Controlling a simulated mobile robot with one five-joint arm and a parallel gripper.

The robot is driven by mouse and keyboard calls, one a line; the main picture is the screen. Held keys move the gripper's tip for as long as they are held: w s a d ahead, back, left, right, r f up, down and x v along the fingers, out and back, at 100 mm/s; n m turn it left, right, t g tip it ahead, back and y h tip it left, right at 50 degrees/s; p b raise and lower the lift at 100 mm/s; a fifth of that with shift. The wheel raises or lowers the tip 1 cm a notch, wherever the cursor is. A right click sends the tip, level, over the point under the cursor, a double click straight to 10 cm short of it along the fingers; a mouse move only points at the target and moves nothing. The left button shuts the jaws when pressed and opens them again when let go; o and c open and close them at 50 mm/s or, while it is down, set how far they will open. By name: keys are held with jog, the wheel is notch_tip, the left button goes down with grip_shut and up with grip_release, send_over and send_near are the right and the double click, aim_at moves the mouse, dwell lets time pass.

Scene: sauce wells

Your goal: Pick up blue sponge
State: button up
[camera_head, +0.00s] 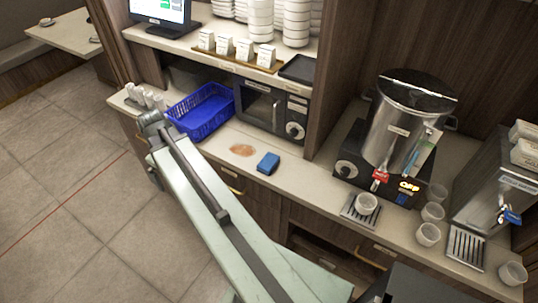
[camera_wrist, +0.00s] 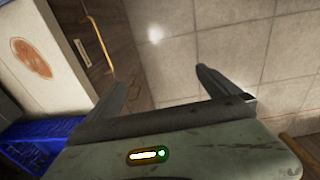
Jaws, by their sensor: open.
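The blue sponge (camera_head: 268,163) lies on the light counter in the head view, just right of a brown stain (camera_head: 242,150). My gripper (camera_head: 150,122) is at the far end of my arm, left of the sponge and near the blue basket, well apart from the sponge. In the wrist view my gripper (camera_wrist: 160,85) is open and empty, with its two fingers spread over the floor beside the counter front. The sponge does not show in the wrist view; the stain (camera_wrist: 31,57) does, at upper left.
A blue basket (camera_head: 203,110) stands on the counter behind my gripper, beside a microwave (camera_head: 262,106). White bottles (camera_head: 150,97) stand left of it. A large metal urn (camera_head: 405,125) and several cups are to the right. Drawer handles (camera_head: 232,184) project from the counter front.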

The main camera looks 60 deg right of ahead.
jog(key=s+d, duration=0.5)
jog(key=d, duration=0.4)
jog(key=s+d, duration=0.5)
jog(key=d, duration=0.4)
send_over(268, 161)
jog(key=shift+s+g, duration=0.15)
jog(key=shift+g, duration=0.15)
notch_tip(268, 161, down, 8)
jog(key=b, duration=0.8)
jog(key=shift+d+f, duration=0.15)
jog(key=shift+r, duration=0.2)
jog(key=c, duration=1.2)
